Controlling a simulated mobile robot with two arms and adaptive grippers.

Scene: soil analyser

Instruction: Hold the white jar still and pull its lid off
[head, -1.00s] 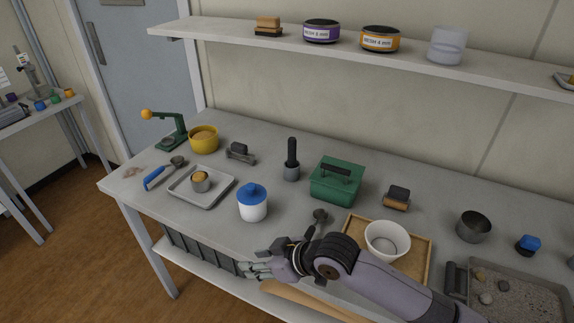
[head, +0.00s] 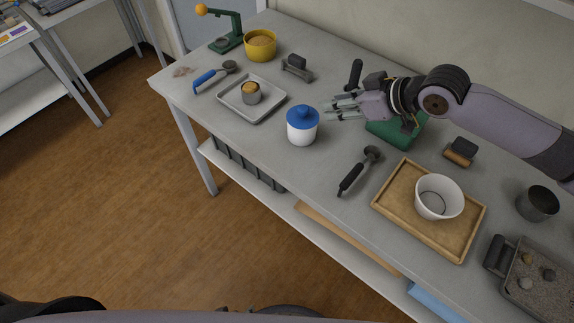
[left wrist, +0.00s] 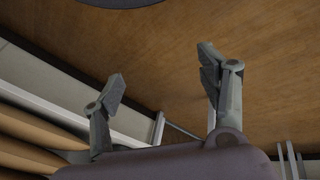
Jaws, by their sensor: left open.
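The white jar (head: 302,135) stands upright on the grey table, near its front edge. My left gripper (left wrist: 162,85) shows in the left wrist view, open and empty over the wooden floor. It is not visible in the head view, and the jar is not in the left wrist view.
A metal tray (head: 232,110) with a small cup lies left of the jar. A black-handled tool (head: 352,178) and a wooden tray (head: 398,220) with a white bowl (head: 428,202) lie to the right. A green box (head: 398,134) is partly hidden behind my right arm.

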